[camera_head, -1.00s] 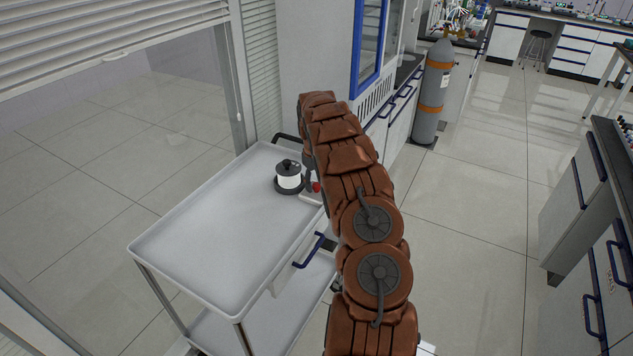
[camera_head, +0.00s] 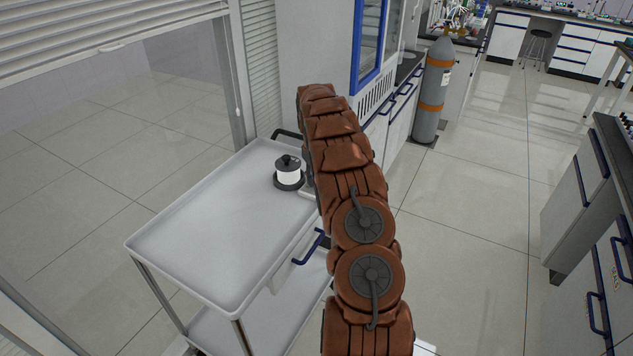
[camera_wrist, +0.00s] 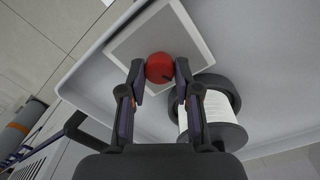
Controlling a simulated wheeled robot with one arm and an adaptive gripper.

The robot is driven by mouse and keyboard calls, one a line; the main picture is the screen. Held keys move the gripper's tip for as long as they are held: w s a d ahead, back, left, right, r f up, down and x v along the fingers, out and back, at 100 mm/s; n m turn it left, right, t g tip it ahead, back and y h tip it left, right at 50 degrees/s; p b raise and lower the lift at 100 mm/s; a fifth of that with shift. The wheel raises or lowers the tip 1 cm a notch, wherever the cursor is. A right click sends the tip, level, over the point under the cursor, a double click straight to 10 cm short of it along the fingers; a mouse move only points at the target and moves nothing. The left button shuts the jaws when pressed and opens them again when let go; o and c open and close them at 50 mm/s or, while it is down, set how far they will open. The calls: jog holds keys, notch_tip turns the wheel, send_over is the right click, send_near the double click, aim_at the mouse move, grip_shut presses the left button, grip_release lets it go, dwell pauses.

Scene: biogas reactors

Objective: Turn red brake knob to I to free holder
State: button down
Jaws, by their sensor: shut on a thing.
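In the wrist view the red brake knob (camera_wrist: 159,66) sits on a light grey square plate (camera_wrist: 192,30) on the trolley. My gripper (camera_wrist: 159,80) has its two fingers on either side of the knob and is shut on it. A dark mark shows on the knob's side; no I or O lettering is readable. The holder, a white cylinder with black base and lid (camera_head: 288,172), stands upright on the trolley top, and in the wrist view (camera_wrist: 211,121) it is right beside my right finger. In the head view my arm hides the knob and my gripper.
A grey gas cylinder (camera_head: 432,92) and a blue-framed cabinet (camera_head: 370,45) stand behind.

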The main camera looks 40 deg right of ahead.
jog(key=m+b, duration=0.4)
jog(key=m, duration=0.1)
jog(key=shift+w+f+b, duration=0.1)
jog(key=shift+f+b, duration=0.1)
jog(key=shift+b, duration=0.1)
jog(key=shift+r+m+b, duration=0.15)
jog(key=shift+m+b, duration=0.4)
jog(key=shift+m, duration=0.7)
jog(key=shift+r+m+b, duration=0.1)
jog(key=shift+m+b, duration=0.4)
jog(key=shift+m, duration=0.75)
jog(key=c, duration=0.8)
grip_release()
jog(key=shift+d, duration=0.1)
